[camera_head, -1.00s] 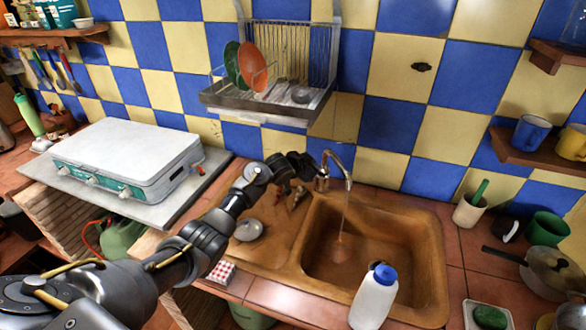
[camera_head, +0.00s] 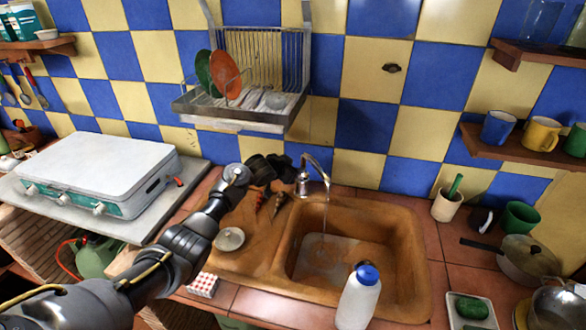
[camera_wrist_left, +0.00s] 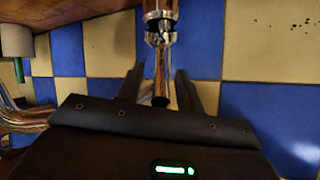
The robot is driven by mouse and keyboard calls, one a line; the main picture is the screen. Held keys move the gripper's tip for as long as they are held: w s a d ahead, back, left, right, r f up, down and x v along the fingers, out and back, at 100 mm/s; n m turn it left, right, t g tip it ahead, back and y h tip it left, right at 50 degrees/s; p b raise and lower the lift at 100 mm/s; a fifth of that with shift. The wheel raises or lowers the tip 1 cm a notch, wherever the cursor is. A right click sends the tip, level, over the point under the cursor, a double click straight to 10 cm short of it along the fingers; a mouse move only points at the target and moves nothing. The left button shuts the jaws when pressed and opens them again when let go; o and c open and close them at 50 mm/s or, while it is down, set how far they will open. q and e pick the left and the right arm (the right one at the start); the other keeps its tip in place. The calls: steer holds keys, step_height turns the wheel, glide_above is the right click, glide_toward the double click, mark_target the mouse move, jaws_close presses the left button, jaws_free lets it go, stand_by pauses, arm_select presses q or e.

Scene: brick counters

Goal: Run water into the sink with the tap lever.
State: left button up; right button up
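The chrome tap (camera_head: 303,182) stands at the back left corner of the brown sink (camera_head: 412,262). A thin stream of water (camera_head: 323,222) falls from its spout, and water covers part of the basin floor. My left gripper (camera_head: 284,166) is at the tap's left side, dark and small in the head view. In the left wrist view its two fingers (camera_wrist_left: 161,92) are apart, with the chrome tap part (camera_wrist_left: 162,58) between them and gaps beside it. I cannot make out the lever separately. My right gripper is not in view.
A white bottle with a blue cap (camera_head: 358,298) stands at the sink's front edge. A dish rack (camera_head: 243,112) hangs above and left of the tap. A small metal dish (camera_head: 229,239) lies left of the basin. A pan (camera_head: 527,258) stands at the right.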

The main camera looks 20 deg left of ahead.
arm_select(q)
steer(key=shift+s+a, duration=0.1)
steer(key=shift+s, duration=0.05)
steer(key=v, duration=1)
steer(key=shift+s+r+b, duration=0.2)
steer(key=shift+s+b, duration=0.1)
